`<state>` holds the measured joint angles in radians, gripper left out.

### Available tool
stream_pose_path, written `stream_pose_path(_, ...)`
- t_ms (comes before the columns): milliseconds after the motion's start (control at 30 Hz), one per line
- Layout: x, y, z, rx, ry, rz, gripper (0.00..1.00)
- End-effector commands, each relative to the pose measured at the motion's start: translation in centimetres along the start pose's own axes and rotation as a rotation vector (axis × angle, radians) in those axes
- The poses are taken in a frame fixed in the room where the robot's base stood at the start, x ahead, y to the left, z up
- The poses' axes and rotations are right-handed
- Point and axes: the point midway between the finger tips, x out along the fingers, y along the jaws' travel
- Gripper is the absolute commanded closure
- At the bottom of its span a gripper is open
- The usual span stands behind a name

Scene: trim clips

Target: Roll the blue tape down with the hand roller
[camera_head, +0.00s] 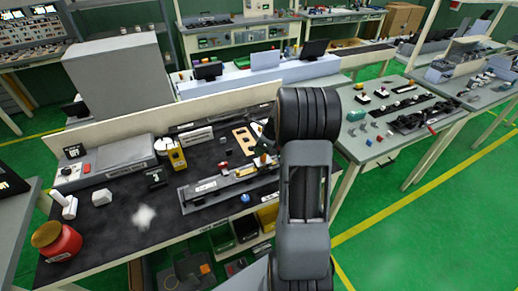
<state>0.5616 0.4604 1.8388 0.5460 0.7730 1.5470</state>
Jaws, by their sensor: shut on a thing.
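My gripper (263,143) shows only as a small dark part at the left edge of my own arm, above the back of the workbench. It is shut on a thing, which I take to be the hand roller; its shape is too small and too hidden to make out. Below it, a long grey fixture (205,197) with a strip-like part lies on the dark bench mat. My arm covers the fixture's right end. I cannot make out the blue tape. Whether the held thing touches the fixture cannot be told.
A blue round thing (245,198) is at the fixture's front side. A yellow box (177,157) and a wooden plate with holes (243,139) stand behind. A red jar (56,241) is at the front left. The mat's left middle is mostly clear. Bins hang below the bench's front.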

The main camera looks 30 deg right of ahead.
Motion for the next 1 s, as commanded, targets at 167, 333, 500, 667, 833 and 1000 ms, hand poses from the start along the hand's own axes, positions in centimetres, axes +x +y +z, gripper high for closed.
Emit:
stream_pose_path(167, 0.3, -0.3, -0.8, 0.003, 0.006, 0.01, 1.0)
stream_pose_path(333, 0.1, -0.7, -1.2, 0.002, 0.006, 0.011, 1.0)
stream_pose_path(500, -0.1, -1.1, -1.6, 0.003, 0.006, 0.011, 1.0)
stream_pose_path(667, -0.2, -1.5, -1.9, 0.003, 0.006, 0.01, 1.0)
stream_pose_path(833, -0.3, -1.7, -2.2, 0.002, 0.006, 0.011, 1.0)
stream_pose_path(1000, -0.3, -1.8, -2.3, 0.002, 0.006, 0.011, 1.0)
